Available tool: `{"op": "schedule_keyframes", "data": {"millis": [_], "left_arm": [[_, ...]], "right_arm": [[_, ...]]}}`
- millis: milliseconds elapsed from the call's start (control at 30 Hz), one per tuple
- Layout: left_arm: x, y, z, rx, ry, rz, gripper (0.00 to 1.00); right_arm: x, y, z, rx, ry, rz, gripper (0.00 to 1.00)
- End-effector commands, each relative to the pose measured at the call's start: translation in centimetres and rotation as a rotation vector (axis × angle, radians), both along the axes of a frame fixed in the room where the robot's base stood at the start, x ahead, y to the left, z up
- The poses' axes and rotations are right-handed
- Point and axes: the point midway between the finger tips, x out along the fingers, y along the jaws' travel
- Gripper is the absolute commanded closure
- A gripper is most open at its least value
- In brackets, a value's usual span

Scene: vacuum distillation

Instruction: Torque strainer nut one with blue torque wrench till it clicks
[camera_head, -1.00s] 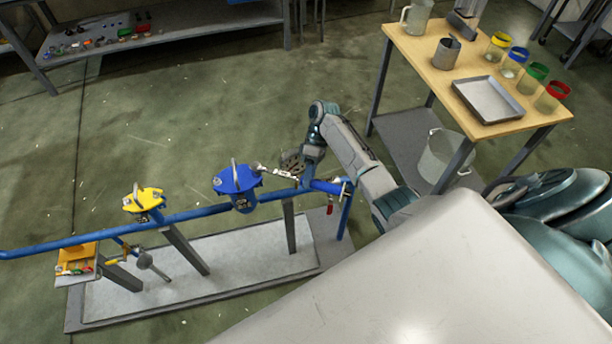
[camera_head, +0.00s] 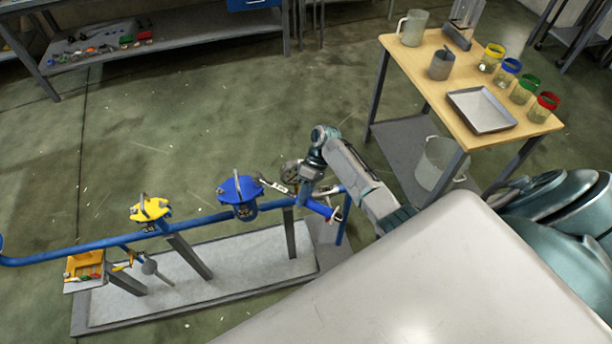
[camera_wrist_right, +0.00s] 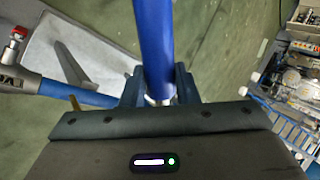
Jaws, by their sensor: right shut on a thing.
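The blue torque wrench (camera_head: 318,207) is in my right gripper (camera_head: 307,190). Its silver shaft (camera_head: 276,186) points left to the right edge of the blue strainer (camera_head: 240,188) lid. I cannot tell whether the wrench head sits on a nut; the nuts are too small to make out. In the right wrist view, the blue wrench handle (camera_wrist_right: 153,45) runs between the fingers of my right gripper (camera_wrist_right: 156,88), which are shut on it. The yellow strainer (camera_head: 150,208) stands farther left on the same pipe. My left gripper is not in view.
The blue pipe (camera_head: 90,249) stands on grey posts over a base plate (camera_head: 250,255). A yellow bin (camera_head: 84,264) hangs at the left end. A wooden table (camera_head: 455,100) with jars, a pot and a metal tray (camera_head: 482,109) stands at the right. Open floor lies behind the pipe.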

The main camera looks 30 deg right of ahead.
Motion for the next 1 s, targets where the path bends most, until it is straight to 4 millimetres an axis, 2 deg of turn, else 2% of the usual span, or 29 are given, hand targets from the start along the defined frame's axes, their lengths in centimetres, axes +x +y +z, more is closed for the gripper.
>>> {"op": "schedule_keyframes", "data": {"millis": [300, 700, 1000], "left_arm": [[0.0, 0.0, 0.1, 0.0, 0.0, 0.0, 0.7], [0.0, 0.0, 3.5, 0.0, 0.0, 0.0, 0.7], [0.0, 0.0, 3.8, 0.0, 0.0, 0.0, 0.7]], "right_arm": [[0.1, 0.1, 0.1, 0.002, -0.003, -0.002, 1.0], [-1.1, 2.3, 0.5, 0.001, -0.002, -0.139, 1.0], [-1.3, 2.9, 0.1, 0.001, -0.003, -0.185, 1.0]]}}
